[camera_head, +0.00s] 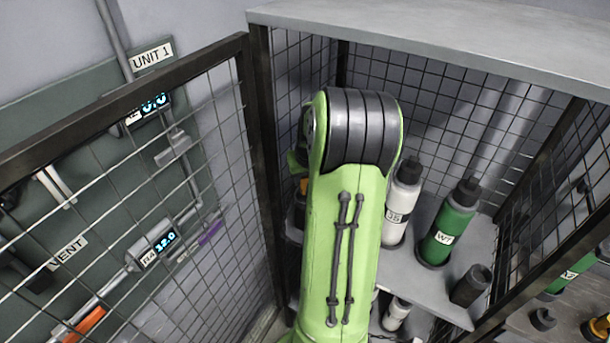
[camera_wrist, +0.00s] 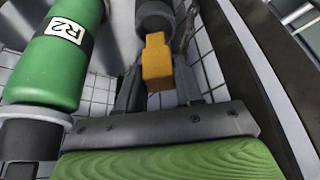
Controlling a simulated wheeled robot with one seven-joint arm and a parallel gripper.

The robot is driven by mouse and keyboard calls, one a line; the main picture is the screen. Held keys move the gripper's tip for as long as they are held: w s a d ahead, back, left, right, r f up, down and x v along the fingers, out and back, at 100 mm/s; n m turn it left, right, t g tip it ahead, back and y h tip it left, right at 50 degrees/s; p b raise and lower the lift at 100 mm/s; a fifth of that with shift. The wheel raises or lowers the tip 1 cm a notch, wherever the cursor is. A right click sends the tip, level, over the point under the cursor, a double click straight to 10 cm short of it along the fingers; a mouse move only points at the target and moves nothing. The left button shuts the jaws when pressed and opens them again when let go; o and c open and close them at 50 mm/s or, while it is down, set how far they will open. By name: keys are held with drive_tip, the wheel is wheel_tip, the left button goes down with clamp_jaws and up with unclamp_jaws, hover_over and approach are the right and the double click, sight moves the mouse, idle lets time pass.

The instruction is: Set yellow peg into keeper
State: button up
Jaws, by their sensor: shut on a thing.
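In the wrist view my gripper (camera_wrist: 158,88) is shut on the yellow peg (camera_wrist: 157,68), a short orange-yellow block with a narrower far end. The peg's far end points at a dark grey round fitting (camera_wrist: 154,16), which may be the keeper; I cannot tell whether they touch or how far the peg is in. In the head view my green arm reaches into the mesh cage and hides my gripper, the peg and the fitting.
A green bottle marked R2 (camera_wrist: 62,52) stands close left of my gripper. In the head view a white bottle (camera_head: 401,205) and a green bottle (camera_head: 450,222) stand on the cage shelf (camera_head: 428,292). A mesh door (camera_head: 215,130) is at left, before the UNIT 1 panel (camera_head: 100,90).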

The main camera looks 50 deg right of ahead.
sight(305, 185)
drive_tip(key=shift+f, duration=0.15)
idle(0.4)
drive_tip(key=shift+f+b, duration=1.8)
drive_tip(key=o, duration=1.2)
drive_tip(key=shift+r, duration=0.1)
drive_tip(key=shift+r, duration=0.1)
drive_tip(key=p+v, duration=0.2)
drive_tip(key=v, duration=1.3)
drive_tip(key=shift+r, duration=0.3)
drive_tip(key=shift+a, duration=0.1)
